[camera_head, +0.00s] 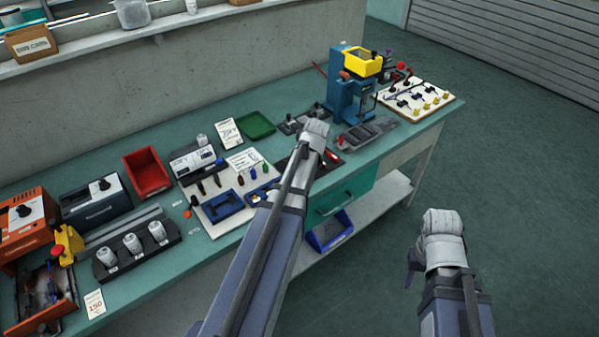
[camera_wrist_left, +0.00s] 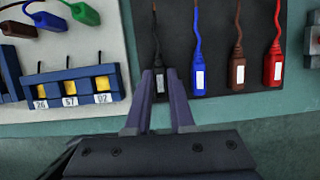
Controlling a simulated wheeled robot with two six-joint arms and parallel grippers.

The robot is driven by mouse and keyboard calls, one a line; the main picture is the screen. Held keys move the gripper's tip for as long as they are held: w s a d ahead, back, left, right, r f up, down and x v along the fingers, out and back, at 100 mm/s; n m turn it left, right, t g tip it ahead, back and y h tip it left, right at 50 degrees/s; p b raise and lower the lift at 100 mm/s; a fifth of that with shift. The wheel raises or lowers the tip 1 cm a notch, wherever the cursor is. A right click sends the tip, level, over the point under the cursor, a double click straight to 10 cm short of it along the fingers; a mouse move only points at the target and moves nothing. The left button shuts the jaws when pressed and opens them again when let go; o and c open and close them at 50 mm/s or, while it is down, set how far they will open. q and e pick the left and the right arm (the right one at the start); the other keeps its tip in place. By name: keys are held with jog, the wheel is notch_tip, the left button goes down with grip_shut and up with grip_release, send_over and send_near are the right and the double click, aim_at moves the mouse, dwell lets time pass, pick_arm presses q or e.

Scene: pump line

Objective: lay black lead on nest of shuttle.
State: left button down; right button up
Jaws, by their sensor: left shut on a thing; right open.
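In the left wrist view, my left gripper (camera_wrist_left: 160,76) is shut on the black lead (camera_wrist_left: 160,90), at its labelled block. The lead's thin cord runs away over a dark mat (camera_wrist_left: 178,40). The blue lead (camera_wrist_left: 198,75), brown lead (camera_wrist_left: 237,70) and red lead (camera_wrist_left: 273,68) lie beside it in a row. In the head view my left wrist hides the held lead. A dark grey tray with recesses, which looks like the shuttle (camera_head: 368,131), lies in front of the blue press; I cannot make out its nest. My right gripper (camera_head: 412,268) is open and empty, off the bench's front.
The blue press (camera_head: 346,95) with a yellow top stands beyond my left gripper. A white board with black and yellow parts (camera_head: 418,98) lies at the far right end. A blue block with yellow inserts (camera_wrist_left: 75,86) is left of the leads. The floor at right is clear.

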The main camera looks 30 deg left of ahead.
pick_arm(q)
jog(key=shift+r+p, duration=2.8)
jog(key=shift+r, duration=0.2)
